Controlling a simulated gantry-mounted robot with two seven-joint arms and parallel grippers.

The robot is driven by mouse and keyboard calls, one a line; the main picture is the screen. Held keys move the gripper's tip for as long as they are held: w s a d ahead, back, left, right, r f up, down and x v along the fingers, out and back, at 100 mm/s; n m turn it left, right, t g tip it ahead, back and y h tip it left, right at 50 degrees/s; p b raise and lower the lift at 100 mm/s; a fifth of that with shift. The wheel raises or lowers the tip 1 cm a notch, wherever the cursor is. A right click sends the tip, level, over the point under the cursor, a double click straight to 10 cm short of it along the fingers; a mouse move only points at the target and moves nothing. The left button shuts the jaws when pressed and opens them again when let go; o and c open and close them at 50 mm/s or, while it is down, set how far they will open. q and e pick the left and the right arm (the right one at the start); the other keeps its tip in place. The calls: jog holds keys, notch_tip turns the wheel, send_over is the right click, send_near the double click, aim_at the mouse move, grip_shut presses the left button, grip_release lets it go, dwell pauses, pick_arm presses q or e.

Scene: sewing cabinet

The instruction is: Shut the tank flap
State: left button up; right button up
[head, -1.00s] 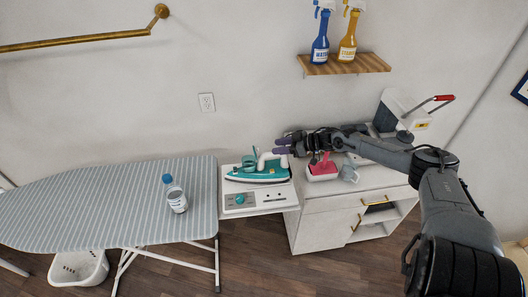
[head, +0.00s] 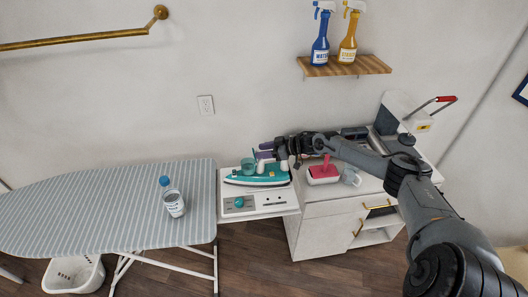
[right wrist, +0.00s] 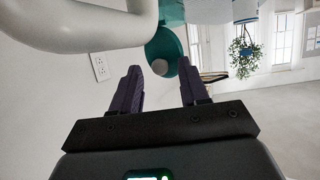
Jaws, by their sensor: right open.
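The teal and white iron (head: 258,178) lies on a white station with a dial, beside the ironing board. A small teal round part (head: 248,165), seemingly the tank flap, stands up at the iron's front top. In the right wrist view this teal round part (right wrist: 158,47) has a grey disc and shows just beyond the fingertips. My right gripper (head: 260,151) is open, its purple fingers above and behind the iron; they show in the right wrist view (right wrist: 162,72) with an empty gap. My left gripper is not in view.
The white station (head: 270,209) adjoins a cabinet (head: 318,232). A white tub with a pink piece (head: 323,172) and a grey mug (head: 351,176) stand right of the iron, under my arm. A bottle (head: 173,198) stands on the striped ironing board (head: 90,205).

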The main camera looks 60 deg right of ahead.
grip_shut()
dwell(0.3)
